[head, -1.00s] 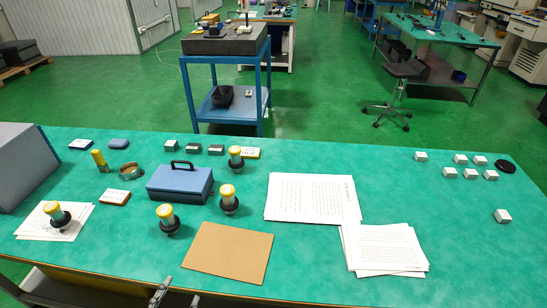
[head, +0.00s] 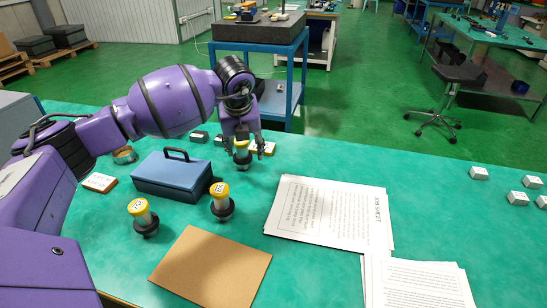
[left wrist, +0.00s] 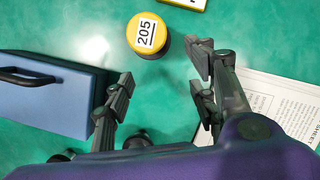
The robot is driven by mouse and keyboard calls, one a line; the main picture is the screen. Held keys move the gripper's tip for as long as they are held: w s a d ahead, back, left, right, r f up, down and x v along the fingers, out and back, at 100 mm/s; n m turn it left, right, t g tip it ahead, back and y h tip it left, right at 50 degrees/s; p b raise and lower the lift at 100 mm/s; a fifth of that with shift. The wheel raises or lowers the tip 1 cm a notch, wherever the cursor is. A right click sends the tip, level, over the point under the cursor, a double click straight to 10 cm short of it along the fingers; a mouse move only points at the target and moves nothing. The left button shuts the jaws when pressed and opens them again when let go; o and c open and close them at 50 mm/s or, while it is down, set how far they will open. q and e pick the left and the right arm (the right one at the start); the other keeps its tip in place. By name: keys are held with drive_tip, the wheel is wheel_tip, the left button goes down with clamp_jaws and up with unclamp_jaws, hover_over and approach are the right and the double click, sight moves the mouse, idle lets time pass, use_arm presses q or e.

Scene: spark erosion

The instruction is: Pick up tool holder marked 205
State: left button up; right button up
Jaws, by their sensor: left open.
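The tool holder marked 205 (left wrist: 147,35) has a yellow cap with a white label and stands upright on the green table. In the head view the same holder (head: 241,158) is at the back, right of the blue box. My left gripper (head: 241,132) is above it, fingers pointing down. In the left wrist view my left gripper (left wrist: 163,70) is open and empty, with the holder just beyond the fingertips, apart from them. Two similar yellow-capped holders stand nearer the front, one at left (head: 144,218) and one in the middle (head: 221,203). My right gripper is out of view.
A blue box with a black handle (head: 173,178) stands left of the holder. A yellow-edged label block (head: 264,147) lies close behind it at right. Paper sheets (head: 331,218) lie to the right, and a brown board (head: 211,270) lies in front.

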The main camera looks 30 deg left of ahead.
sight(241, 143)
use_arm(q)
drive_tip(key=shift+w+a+r+n+y, duration=0.15)
drive_tip(key=shift+w+a+r+y, duration=0.15)
drive_tip(key=shift+a+r, duration=0.2)
drive_tip(key=shift+w+a+r+n+y, duration=0.15)
drive_tip(key=shift+w+a+r+y, duration=0.2)
drive_tip(key=shift+a, duration=0.25)
drive_tip(key=x, duration=0.7)
drive_tip(key=shift+w, duration=0.4)
drive_tip(key=shift+r, duration=0.1)
drive_tip(key=shift+s, duration=0.1)
clamp_jaws()
